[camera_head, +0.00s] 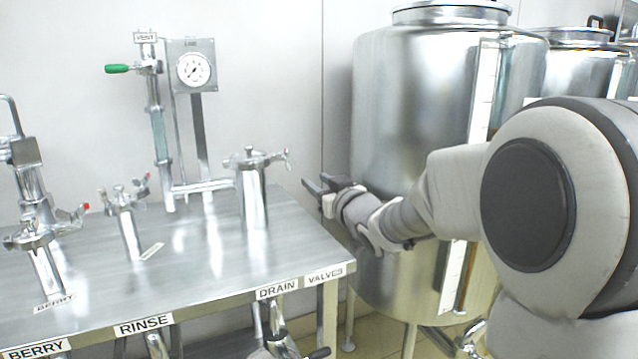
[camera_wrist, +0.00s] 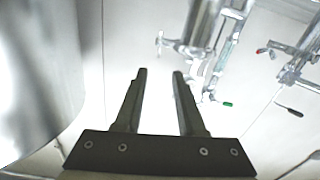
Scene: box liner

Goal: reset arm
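My gripper (camera_head: 318,185) is in the middle of the head view, at the end of my arm, which reaches in from the right. It is in the air by the right end of the steel valve table (camera_head: 200,262), in front of the large tank. In the wrist view my gripper (camera_wrist: 158,75) shows its two dark fingers apart, with a bare gap between them. Nothing is held. The pale wall (camera_wrist: 140,30) shows beyond the fingers.
The large steel tank (camera_head: 400,110) stands close behind my arm. A capped steel pipe (camera_head: 252,195) rises from the table left of my gripper. A gauge (camera_head: 195,70) and a green-handled valve (camera_head: 118,69) stand further back. Valves with red tips (camera_head: 125,200) are at left.

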